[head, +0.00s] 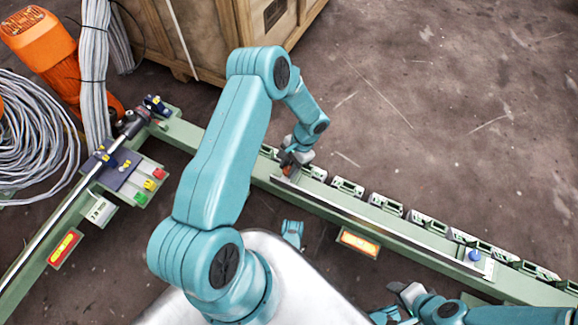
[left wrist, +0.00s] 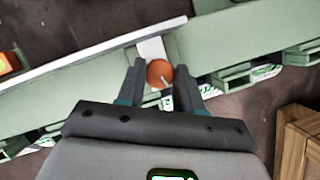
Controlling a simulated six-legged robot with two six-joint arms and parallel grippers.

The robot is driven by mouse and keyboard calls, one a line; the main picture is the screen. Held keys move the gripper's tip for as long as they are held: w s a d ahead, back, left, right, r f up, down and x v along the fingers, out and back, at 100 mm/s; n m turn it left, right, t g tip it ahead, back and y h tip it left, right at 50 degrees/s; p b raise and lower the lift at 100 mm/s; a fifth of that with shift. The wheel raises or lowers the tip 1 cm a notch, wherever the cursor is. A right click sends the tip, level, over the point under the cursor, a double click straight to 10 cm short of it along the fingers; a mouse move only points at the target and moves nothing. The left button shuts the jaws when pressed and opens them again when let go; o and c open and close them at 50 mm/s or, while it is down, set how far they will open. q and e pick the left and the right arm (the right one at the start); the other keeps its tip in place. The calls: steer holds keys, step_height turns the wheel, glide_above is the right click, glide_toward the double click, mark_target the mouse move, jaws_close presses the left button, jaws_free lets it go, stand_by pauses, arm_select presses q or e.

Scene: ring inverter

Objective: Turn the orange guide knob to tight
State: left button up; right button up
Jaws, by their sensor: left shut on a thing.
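The orange guide knob (left wrist: 158,72) shows in the left wrist view as a round disc with a pale pointer line, in front of a pale plate on the green rail. The pointer runs from near its middle toward the lower edge. My left gripper (left wrist: 158,88) is shut on the knob, one dark finger on each side of it. In the head view the left gripper (head: 291,160) is down at the rail, and only a little of the orange knob (head: 287,171) shows below it. My right gripper (head: 404,293) is low at the right, away from the knob; its jaws are too small to judge.
The long green rail (head: 340,207) runs to the lower right with several grey-green modules behind it and a blue knob (head: 473,255). An orange-lit display (head: 359,242) sits at its front edge. A wooden crate (head: 190,35) stands behind. Coiled cable (head: 35,140) lies at the left.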

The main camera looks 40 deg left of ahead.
arm_select(q)
steer(key=shift+m+y, duration=0.4)
steer(key=shift+m, duration=0.7)
arm_select(e)
steer(key=shift+w+f, duration=0.1)
steer(key=shift+f, duration=0.1)
arm_select(q)
steer(key=shift+w+t, duration=0.1)
steer(key=shift+t, duration=0.2)
steer(key=o, duration=0.8)
steer(key=shift+d, duration=0.1)
steer(key=shift+c, duration=0.2)
steer(key=shift+r, duration=0.1)
steer(key=p+v, duration=0.5)
steer(key=v, duration=1.1)
steer(key=shift+p, duration=0.3)
arm_select(e)
steer(key=shift+g, duration=0.4)
steer(key=r, duration=0.1)
steer(key=s+r, duration=0.1)
steer(key=r, duration=0.1)
steer(key=s+a+r, duration=0.1)
steer(key=r, duration=0.1)
steer(key=shift+r, duration=0.25)
arm_select(q)
steer(key=shift+d, duration=0.1)
